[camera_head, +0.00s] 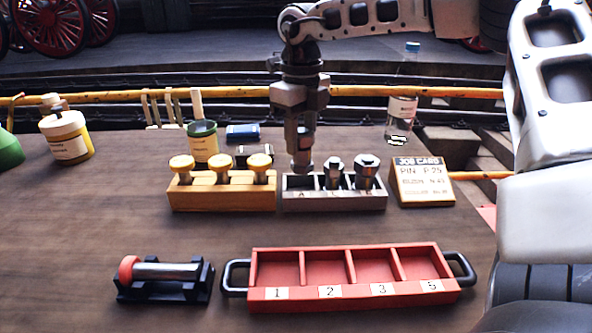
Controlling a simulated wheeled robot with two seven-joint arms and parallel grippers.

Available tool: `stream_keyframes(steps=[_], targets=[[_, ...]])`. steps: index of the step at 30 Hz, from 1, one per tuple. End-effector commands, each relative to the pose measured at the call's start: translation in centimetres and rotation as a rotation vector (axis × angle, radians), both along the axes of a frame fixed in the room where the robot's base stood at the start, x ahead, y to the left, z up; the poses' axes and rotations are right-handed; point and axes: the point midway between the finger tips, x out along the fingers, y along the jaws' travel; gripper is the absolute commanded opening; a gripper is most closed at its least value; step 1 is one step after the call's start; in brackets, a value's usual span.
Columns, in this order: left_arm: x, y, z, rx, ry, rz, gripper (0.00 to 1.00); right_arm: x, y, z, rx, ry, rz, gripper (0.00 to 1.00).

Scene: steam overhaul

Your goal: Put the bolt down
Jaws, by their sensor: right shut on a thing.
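My right gripper (302,160) points straight down at the left end of the grey rack (335,203), over its slot marked A. It is shut on the bolt, which is mostly hidden by the fingers. I cannot tell whether the bolt touches the rack. Two dark metal bolts with hex heads, one in the middle (333,171) and one at the right (367,170), stand upright in the same rack. My left gripper is not in view.
A wooden block (222,198) with several brass-topped pieces stands just left of the rack. A job card (421,185) stands right of it. In front are an empty red tray (353,293) and a black cradle (165,291) holding a red-ended pin. Bottles and jars stand behind.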

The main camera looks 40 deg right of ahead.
Motion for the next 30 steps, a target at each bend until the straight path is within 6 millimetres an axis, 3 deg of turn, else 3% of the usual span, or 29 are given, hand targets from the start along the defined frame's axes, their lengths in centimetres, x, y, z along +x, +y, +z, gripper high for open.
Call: stream_keyframes(steps=[16,28,29,30], targets=[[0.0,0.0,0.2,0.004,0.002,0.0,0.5,0.1,0.0,-5.7,0.002,-0.005,0.002,0.01],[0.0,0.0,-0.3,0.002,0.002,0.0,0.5,0.1,0.0,-6.5,0.0,-0.008,0.002,0.01],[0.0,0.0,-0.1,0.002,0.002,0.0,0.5,0.0,0.0,-6.5,0.0,-0.004,0.001,0.45],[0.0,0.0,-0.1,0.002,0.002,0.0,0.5,0.0,0.0,-6.4,0.001,-0.004,0.001,0.57]])
